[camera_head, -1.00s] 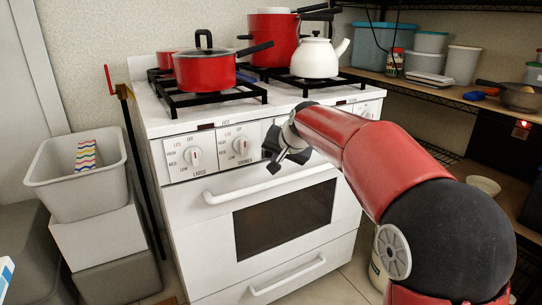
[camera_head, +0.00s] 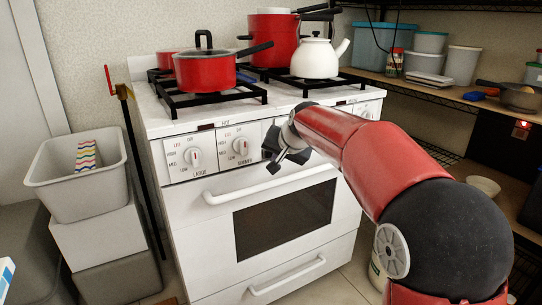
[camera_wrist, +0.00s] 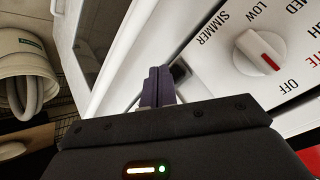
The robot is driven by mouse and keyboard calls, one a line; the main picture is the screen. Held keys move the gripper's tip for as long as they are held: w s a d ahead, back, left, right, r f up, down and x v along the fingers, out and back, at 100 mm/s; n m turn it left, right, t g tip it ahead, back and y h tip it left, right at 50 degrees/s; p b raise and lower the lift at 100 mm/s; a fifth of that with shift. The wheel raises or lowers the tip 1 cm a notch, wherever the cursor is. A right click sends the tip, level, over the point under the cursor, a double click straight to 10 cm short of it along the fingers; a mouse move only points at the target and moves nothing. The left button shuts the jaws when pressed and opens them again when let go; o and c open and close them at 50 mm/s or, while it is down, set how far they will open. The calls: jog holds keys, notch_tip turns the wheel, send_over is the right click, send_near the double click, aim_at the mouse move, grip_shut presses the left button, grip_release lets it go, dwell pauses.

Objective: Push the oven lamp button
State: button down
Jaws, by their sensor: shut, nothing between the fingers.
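The white oven (camera_head: 270,220) stands in the middle of the head view, with a front control panel of round knobs. My gripper (camera_head: 278,158) is in front of that panel, right of the two left knobs, and its arm hides part of the panel. In the wrist view my gripper (camera_wrist: 158,88) has its two dark fingers together and empty. A small dark square (camera_wrist: 180,70), which may be the lamp button, lies on the panel right beside the fingertips, partly hidden by them. I cannot tell whether the fingers touch it. A white knob (camera_wrist: 258,52) is right of it.
The oven door handle (camera_head: 270,184) runs below the panel. A red pot (camera_head: 204,72) and a white kettle (camera_head: 315,58) stand on the burners. A grey bin (camera_head: 75,190) is at the left, and a shelf (camera_head: 440,88) at the right.

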jog(key=shift+w+a, duration=0.2)
jog(key=shift+w, duration=0.1)
jog(key=shift+w+a+p, duration=0.15)
jog(key=shift+p, duration=0.25)
dwell(0.5)
jog(key=shift+s+d+b, duration=0.4)
jog(key=shift+s+b, duration=0.05)
jog(key=shift+s, duration=0.1)
jog(key=s+d+b, duration=0.3)
jog(key=s, duration=0.2)
jog(key=shift+d+b, duration=0.2)
jog(key=shift+b, duration=0.1)
